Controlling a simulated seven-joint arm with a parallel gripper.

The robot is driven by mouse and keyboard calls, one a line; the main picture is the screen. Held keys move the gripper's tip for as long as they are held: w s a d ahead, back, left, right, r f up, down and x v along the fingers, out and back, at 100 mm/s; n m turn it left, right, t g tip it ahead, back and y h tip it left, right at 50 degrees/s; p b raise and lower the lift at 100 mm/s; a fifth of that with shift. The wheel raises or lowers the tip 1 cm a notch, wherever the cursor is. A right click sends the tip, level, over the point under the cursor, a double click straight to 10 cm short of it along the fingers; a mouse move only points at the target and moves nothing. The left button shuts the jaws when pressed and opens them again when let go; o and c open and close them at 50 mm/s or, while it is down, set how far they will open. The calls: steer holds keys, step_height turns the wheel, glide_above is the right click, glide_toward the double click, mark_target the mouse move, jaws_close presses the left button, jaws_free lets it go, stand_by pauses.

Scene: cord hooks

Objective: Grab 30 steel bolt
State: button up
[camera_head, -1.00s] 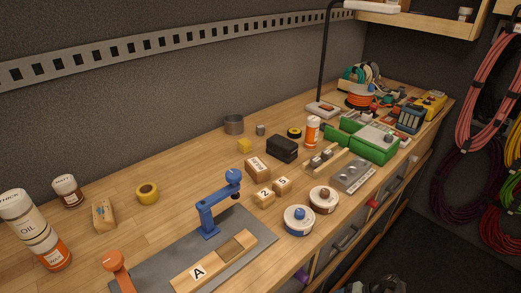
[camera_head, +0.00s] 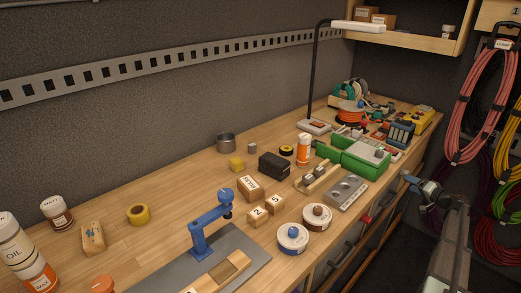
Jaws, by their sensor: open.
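I cannot make out a steel bolt or a "30" label for certain at this size. A wooden rack (camera_head: 314,182) holding small metal pieces (camera_head: 319,171) stands mid-bench, left of the green box. A grey metal plate (camera_head: 346,193) with round marks lies in front of it near the bench edge. My gripper (camera_head: 411,181) is at the right, beyond the bench's front edge, small and apart from everything on the bench. It is open and holds nothing that I can see.
A blue clamp (camera_head: 208,225) stands at the front. A lamp (camera_head: 315,80) rises behind. The left bench is more open.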

steer(key=w+d+r+t+h, duration=0.15)
steer(key=w+d+r, duration=0.25)
steer(key=w+r, duration=0.5)
steer(key=w+d+r+t+y, duration=0.1)
steer(key=w+d+r+t, duration=0.3)
steer(key=r, duration=0.9)
steer(key=w+a+r+n+g+y, duration=0.2)
steer(key=w+a+r+n+g, duration=0.1)
steer(key=w+a+r, duration=0.5)
steer(key=w+a+n+g+y, duration=0.1)
steer(key=w+a+n+g, duration=0.1)
steer(key=a, duration=0.6)
steer(key=w+a+n+g+y, duration=0.1)
steer(key=w+a+n+g, duration=0.15)
steer(key=a, duration=0.55)
steer(key=n+g+h, duration=0.9)
steer(key=n+g, duration=0.2)
steer(key=g, duration=0.1)
glide_above(252, 145)
step_height(252, 145, down, 5)
steer(key=f, duration=0.8)
steer(key=shift+w+d, duration=0.2)
steer(key=shift+a+f, duration=0.2)
steer(key=shift+f, duration=2.5)
